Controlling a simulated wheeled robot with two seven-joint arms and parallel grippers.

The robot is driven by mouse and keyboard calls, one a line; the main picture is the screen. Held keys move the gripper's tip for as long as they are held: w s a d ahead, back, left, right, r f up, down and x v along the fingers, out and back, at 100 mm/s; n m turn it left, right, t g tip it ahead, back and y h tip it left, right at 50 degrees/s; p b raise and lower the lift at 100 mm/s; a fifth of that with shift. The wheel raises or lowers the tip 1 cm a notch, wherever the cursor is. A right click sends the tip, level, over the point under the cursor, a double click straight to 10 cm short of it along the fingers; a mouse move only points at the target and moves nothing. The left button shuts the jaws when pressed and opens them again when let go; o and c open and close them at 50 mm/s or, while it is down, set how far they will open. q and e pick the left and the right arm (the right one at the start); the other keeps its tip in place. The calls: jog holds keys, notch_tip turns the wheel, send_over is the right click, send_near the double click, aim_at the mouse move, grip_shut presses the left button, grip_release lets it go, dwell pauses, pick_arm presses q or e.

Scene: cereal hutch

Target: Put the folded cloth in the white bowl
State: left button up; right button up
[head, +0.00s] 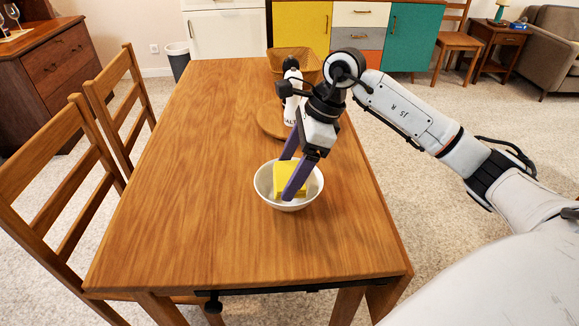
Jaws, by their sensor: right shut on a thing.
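The white bowl (262,192) stands upright on the wooden table, right of its middle. The yellow folded cloth (289,173) is inside the bowl's rim. My right gripper (291,180) reaches down over the bowl from the upper right, with its purple fingers on either side of the cloth, and is shut on it. The near finger hides part of the cloth. I cannot tell whether the cloth touches the bowl's bottom. My left gripper does not show.
Behind the bowl are a round wooden board (269,121), a white bottle lettered "ALT" (291,112) and a wicker basket (290,60), partly hidden by my right arm. The left and front of the wooden table (190,180) are clear. Wooden chairs (75,165) stand along its left side.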

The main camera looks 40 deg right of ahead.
aim_at(289, 174)
jog(key=o, duration=1.1)
jog(key=shift+o, duration=0.5)
notch_tip(289, 174, up, 7)
jog(key=p, duration=0.5)
jog(key=shift+r, duration=0.2)
jog(key=shift+f, duration=0.1)
